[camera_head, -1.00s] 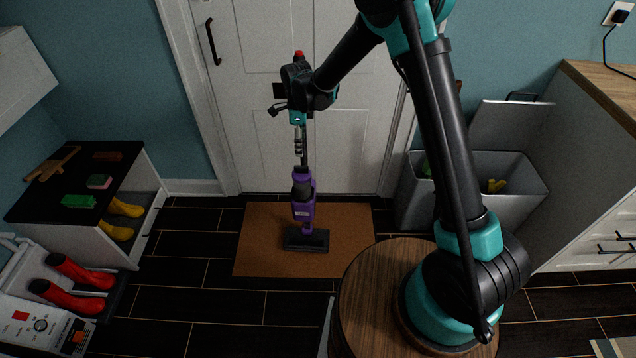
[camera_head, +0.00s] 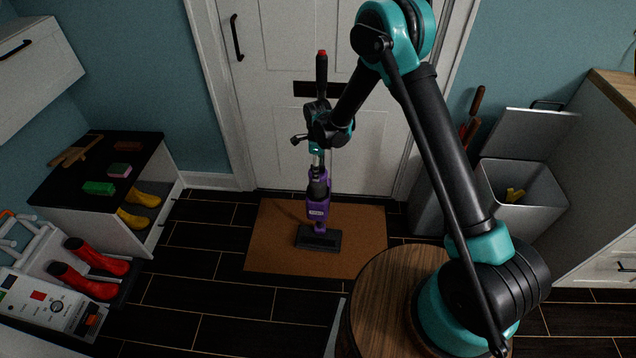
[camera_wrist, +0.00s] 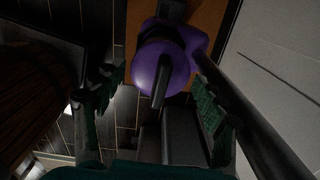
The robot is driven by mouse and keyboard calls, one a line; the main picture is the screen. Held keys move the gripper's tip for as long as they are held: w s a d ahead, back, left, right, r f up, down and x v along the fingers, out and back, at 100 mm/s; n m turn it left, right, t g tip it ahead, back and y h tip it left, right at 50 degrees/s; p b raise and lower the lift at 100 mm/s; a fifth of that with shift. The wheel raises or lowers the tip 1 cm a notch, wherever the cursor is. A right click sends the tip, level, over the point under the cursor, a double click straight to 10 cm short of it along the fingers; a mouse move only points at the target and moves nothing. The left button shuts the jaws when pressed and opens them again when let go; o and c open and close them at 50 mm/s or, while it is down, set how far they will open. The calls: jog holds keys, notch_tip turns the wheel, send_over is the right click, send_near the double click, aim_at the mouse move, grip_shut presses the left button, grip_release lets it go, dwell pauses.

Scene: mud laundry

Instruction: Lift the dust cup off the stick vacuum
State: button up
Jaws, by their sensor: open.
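The stick vacuum stands upright before the door, its black floor head (camera_head: 318,238) on a mat. Its purple lower body (camera_head: 318,208) shows below my gripper (camera_head: 317,158). Its dark handle with a red top (camera_head: 321,72) rises above my wrist. In the wrist view, a rounded purple part (camera_wrist: 160,68), which looks like the dust cup, lies ahead of my gripper (camera_wrist: 153,104). A black bar, perhaps its handle (camera_wrist: 159,88), points between my fingers. The fingers are open, with green pads on either side, apart from the bar. My wrist hides the middle of the vacuum.
The brown mat (camera_head: 270,245) lies on dark floor tiles. A round wooden table (camera_head: 378,290) stands at front right, a grey bin (camera_head: 535,195) behind it. A black-topped shoe bench (camera_head: 65,190) and red boots (camera_head: 95,257) are at left. The floor left of the mat is clear.

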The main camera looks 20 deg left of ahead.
jog(key=shift+f, duration=2.55)
jog(key=c, duration=1)
jog(key=shift+w+r, duration=0.1)
